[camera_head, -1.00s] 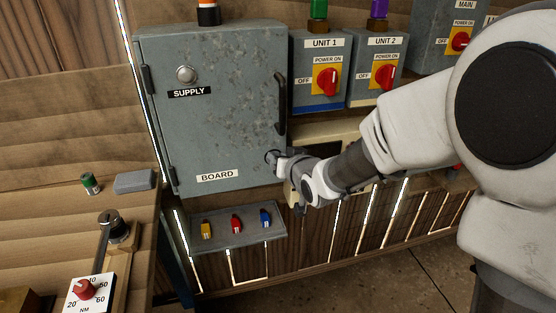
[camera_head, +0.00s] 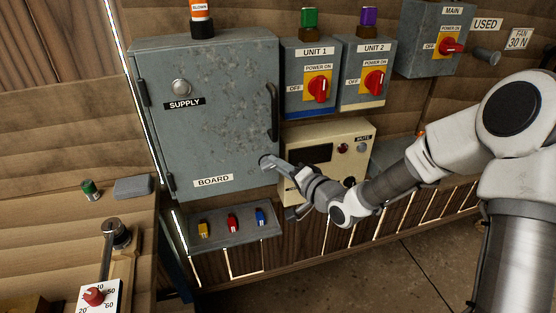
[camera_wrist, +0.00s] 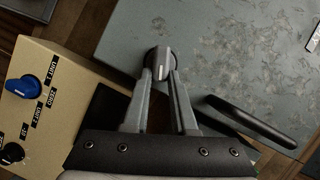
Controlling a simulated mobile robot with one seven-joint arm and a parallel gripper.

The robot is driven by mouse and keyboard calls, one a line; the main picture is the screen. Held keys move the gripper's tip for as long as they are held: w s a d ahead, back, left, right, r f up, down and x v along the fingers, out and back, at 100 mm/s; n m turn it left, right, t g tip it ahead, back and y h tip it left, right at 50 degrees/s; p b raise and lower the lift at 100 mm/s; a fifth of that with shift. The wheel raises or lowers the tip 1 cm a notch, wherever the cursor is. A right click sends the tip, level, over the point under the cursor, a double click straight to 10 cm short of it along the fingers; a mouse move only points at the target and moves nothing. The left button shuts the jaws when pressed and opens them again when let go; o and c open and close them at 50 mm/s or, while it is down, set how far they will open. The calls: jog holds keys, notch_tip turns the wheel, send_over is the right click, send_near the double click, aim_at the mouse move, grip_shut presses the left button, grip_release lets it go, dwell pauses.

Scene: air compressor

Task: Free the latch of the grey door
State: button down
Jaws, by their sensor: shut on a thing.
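The grey door (camera_head: 215,115) of the cabinet is closed, with a dark bar handle (camera_head: 273,112) on its right side. The latch (camera_wrist: 158,55) is a small round grey knob with a raised grip, at the door's lower right corner. My gripper (camera_wrist: 160,80) is shut on the latch, one finger on each side of its grip. In the head view my gripper (camera_head: 272,164) reaches the latch from the right and partly hides it. The handle also shows in the wrist view (camera_wrist: 250,122), right of the fingers.
A beige box (camera_head: 330,140) with a screen and knobs stands close right of the door, behind my arm. Below the door, a grey tray (camera_head: 240,233) holds yellow, red and blue pieces. Unit boxes with red switches (camera_head: 320,88) hang right of the cabinet.

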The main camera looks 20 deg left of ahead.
jog(key=shift+w+f+m+t+y, duration=0.15)
jog(key=shift+m+y, duration=0.3)
jog(key=shift+m, duration=0.55)
jog(key=shift+s+f+m+t+y, duration=0.15)
jog(key=shift+m+y, duration=0.3)
jog(key=shift+m, duration=0.55)
jog(key=c, duration=0.8)
grip_release()
jog(key=shift+c, duration=0.2)
jog(key=shift+o, duration=0.6)
jog(key=shift+w+a+f, duration=0.1)
jog(key=p+v, duration=0.1)
jog(key=v, duration=1.6)
jog(key=shift+d, duration=0.2)
